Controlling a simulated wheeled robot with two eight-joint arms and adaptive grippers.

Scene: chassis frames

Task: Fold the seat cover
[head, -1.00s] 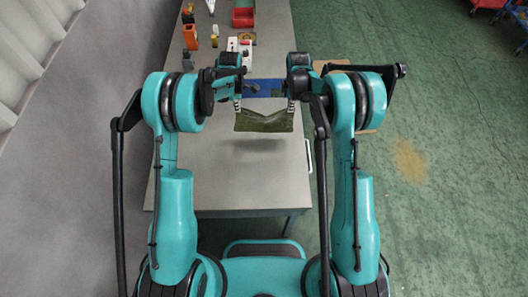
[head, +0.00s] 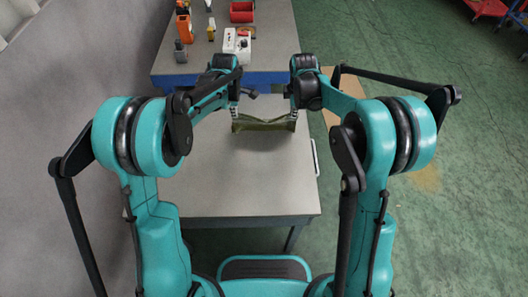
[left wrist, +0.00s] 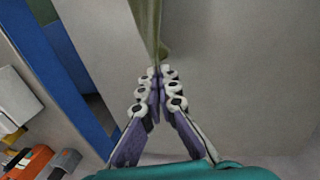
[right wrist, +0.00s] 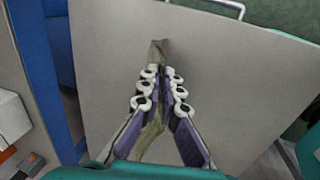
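The seat cover (head: 264,125) is an olive-green cloth, stretched sideways between my two grippers over the grey table in the head view, its middle sagging slightly. I cannot tell whether its lower edge touches the table. My left gripper (head: 235,110) is shut on its left end; in the left wrist view the cloth (left wrist: 150,28) runs up from the closed fingertips (left wrist: 157,72). My right gripper (head: 293,110) is shut on its right end; in the right wrist view a narrow strip of cloth (right wrist: 157,52) shows at and between the fingers (right wrist: 159,74).
The near grey table (head: 230,185) is otherwise bare. Behind it stands a blue-edged bench (head: 270,78) with a red bin (head: 242,12), a white box with knobs (head: 237,43) and several small items. A wall is on the left; green floor lies on the right.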

